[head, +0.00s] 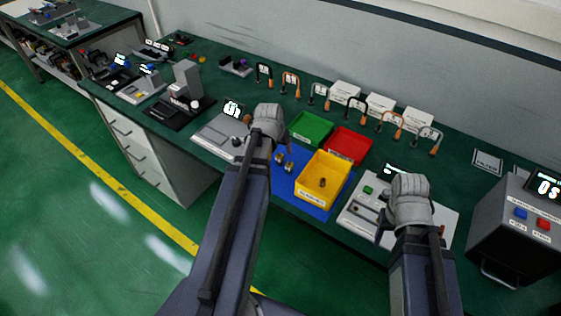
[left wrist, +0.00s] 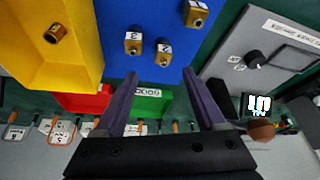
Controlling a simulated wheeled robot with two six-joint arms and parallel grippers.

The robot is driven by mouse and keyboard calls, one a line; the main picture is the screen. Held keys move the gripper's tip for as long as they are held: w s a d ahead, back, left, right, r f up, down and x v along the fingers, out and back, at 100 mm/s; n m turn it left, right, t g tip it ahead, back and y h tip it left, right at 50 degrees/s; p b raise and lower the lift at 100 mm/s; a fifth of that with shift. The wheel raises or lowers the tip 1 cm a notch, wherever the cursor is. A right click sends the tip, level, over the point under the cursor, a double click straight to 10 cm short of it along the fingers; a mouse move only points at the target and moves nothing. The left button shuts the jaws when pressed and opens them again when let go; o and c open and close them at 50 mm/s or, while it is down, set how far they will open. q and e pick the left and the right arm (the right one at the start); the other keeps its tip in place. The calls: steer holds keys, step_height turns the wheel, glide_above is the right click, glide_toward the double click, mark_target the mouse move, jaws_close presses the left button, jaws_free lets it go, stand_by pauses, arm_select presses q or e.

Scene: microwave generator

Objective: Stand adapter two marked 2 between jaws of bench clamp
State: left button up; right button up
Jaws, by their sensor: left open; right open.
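Small brass adapters with white number labels lie on the blue mat (head: 318,212). In the left wrist view there are three on it: one (left wrist: 132,43), a middle one (left wrist: 163,54) and one near the mat's edge (left wrist: 196,14). The labels are too small to read surely, so I cannot tell which is marked 2. My left gripper (left wrist: 160,78) is open and empty above the mat side of the bench, apart from the adapters. My right gripper (head: 392,230) is open over a pale fixture plate (head: 356,219) with dark blocks, possibly the bench clamp; the hand hides part of it.
A yellow bin (head: 312,190) holds one brass piece (head: 323,182). Green (head: 311,128) and red (head: 348,146) bins stand behind. A grey panel with a knob (head: 213,136) lies left of the mat. A grey box with buttons (head: 515,225) stands at the right.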

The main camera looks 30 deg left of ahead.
mark_target(280, 153)
arm_select(q)
steer(key=shift+a+b+x, duration=0.2)
steer(key=shift+b+x, duration=1)
steer(key=shift+x, duration=0.25)
steer(key=shift+a+b+x, duration=0.15)
steer(key=shift+b+x, duration=1.05)
steer(key=shift+x, duration=0.3)
arm_select(e)
steer(key=shift+f, duration=2.7)
arm_select(q)
steer(key=shift+r, duration=0.2)
arm_select(e)
steer(key=shift+r, duration=0.15)
arm_select(q)
steer(key=shift+c, duration=0.3)
jaws_close()
